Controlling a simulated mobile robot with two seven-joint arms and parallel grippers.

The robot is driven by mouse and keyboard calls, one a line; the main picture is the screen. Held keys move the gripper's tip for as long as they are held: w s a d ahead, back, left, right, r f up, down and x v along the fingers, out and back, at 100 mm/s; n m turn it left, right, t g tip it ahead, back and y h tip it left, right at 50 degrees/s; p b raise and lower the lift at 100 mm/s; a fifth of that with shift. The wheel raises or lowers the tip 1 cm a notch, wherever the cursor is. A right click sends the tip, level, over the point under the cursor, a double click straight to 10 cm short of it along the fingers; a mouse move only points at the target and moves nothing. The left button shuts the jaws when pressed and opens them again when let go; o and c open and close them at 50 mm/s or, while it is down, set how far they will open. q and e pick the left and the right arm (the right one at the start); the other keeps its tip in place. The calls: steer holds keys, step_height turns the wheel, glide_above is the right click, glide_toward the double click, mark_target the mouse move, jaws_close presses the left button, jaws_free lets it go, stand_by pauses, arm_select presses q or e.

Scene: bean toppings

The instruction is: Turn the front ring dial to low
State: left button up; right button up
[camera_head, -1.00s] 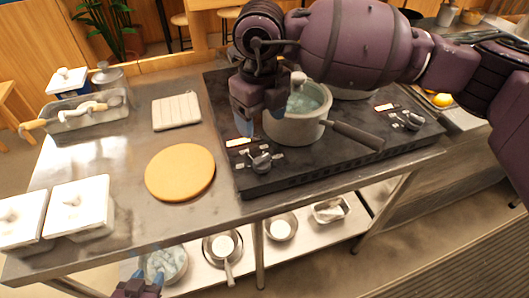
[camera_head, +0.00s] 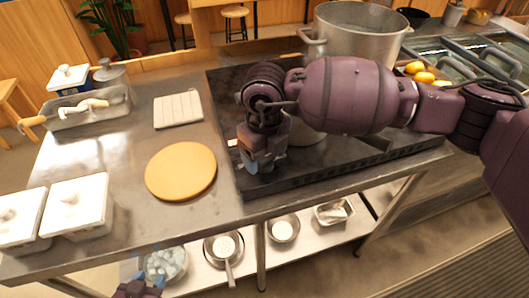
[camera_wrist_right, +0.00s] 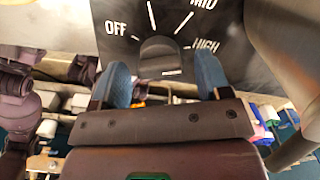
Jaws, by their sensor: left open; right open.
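The stove (camera_head: 330,165) stands on the metal counter. A dark dial (camera_wrist_right: 160,55) with OFF, MID and HIGH printed around it shows in the right wrist view; its pointer setting cannot be told. In the head view my right gripper hides the left front dial. My right gripper (camera_head: 256,164) is over the stove's front left corner, with its blue fingers apart. In the wrist view these fingers (camera_wrist_right: 163,78) lie on either side of the dial; contact cannot be told. My left gripper (camera_head: 141,286) is low at the bottom edge, its blue fingertips apart and empty.
A saucepan (camera_head: 306,135) on the stove is mostly hidden behind my right arm, and a large pot (camera_head: 352,43) stands behind. A round wooden board (camera_head: 181,171) lies left of the stove. Lidded white containers (camera_head: 75,207) stand further left. Bowls rest on the lower shelf.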

steer(key=c, duration=0.9)
